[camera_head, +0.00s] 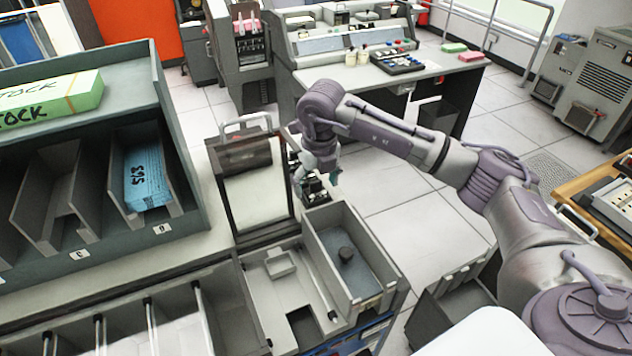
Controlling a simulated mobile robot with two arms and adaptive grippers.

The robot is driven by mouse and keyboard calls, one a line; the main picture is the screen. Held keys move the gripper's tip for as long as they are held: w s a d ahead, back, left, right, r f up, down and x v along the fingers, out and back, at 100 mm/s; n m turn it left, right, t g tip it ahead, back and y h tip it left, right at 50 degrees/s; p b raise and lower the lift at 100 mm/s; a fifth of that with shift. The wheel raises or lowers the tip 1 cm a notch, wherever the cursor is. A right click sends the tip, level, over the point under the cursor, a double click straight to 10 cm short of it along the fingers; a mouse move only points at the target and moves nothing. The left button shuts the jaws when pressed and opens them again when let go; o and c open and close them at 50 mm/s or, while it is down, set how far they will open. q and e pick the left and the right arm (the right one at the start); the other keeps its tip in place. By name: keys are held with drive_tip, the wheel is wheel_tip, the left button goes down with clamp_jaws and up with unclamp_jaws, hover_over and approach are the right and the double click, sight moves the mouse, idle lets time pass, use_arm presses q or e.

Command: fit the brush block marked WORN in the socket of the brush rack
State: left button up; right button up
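My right arm reaches in from the right, and its gripper (318,183) points down beside the right side of a dark-framed unit with a pale panel (258,195). Small dark and light parts show at the fingertips. They are too small to tell whether the fingers are open or shut, or whether they hold a block. No WORN marking can be read anywhere, and I cannot make out the brush block or the rack's socket for certain. My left gripper is out of view.
A slotted rack (100,238) holds blue cards (147,176), with a green STOCK box (50,98) on top.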

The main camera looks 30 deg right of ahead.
sight(319, 195)
wheel_tip(319, 195, up, 12)
drive_tip(key=s, duration=0.1)
drive_tip(key=shift+s, duration=0.2)
idle(0.3)
drive_tip(key=shift+f, duration=0.1)
idle(0.4)
